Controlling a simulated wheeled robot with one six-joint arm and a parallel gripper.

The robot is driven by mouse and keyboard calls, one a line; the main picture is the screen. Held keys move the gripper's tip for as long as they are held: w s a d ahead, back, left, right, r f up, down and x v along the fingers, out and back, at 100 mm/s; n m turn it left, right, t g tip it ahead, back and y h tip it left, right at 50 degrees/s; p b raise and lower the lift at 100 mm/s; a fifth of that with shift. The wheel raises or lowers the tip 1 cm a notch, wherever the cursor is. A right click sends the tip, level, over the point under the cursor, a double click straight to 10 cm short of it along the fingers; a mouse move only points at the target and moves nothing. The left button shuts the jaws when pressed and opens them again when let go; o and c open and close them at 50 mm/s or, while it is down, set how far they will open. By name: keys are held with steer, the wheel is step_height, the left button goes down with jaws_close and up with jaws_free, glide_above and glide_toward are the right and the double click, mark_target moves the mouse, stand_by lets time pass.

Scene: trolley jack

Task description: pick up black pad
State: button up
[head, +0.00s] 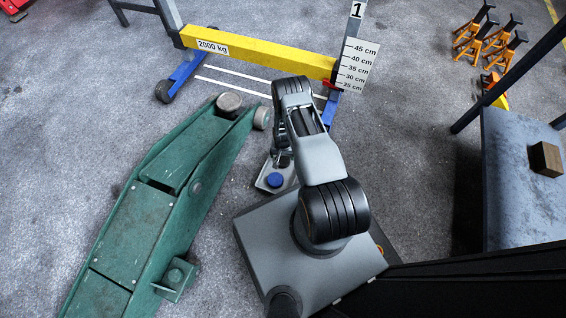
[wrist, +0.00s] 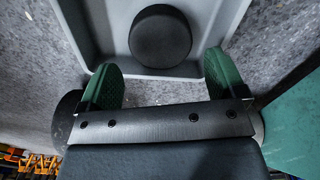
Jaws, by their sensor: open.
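The black pad (wrist: 160,36) is a round dark disc lying in a shallow grey tray (wrist: 90,28), in the upper middle of the wrist view. My gripper (wrist: 160,68) has two green fingers, spread wide, with nothing between them. The pad lies just beyond the fingertips, roughly centred on the gap, and does not appear gripped. In the head view the tray (head: 262,184) is beside my base and partly covered by my arm.
A green trolley jack (head: 135,220) lies to the left of the tray; green metal (wrist: 295,120) shows at the right in the wrist view. A yellow beam (head: 258,52) on stands is behind. A grey table (head: 515,200) with a brown block (head: 546,159) stands at right.

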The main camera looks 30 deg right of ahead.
mark_target(283, 159)
steer(key=shift+w+d+f+b, duration=0.1)
steer(key=shift+f+b, duration=0.8)
steer(key=shift+f, duration=0.55)
steer(key=shift+w+f+b, duration=0.1)
steer(key=shift+f+b, duration=0.8)
steer(key=shift+f, duration=0.5)
steer(key=shift+c, duration=0.5)
steer(key=shift+r, duration=0.1)
steer(key=c, duration=0.7)
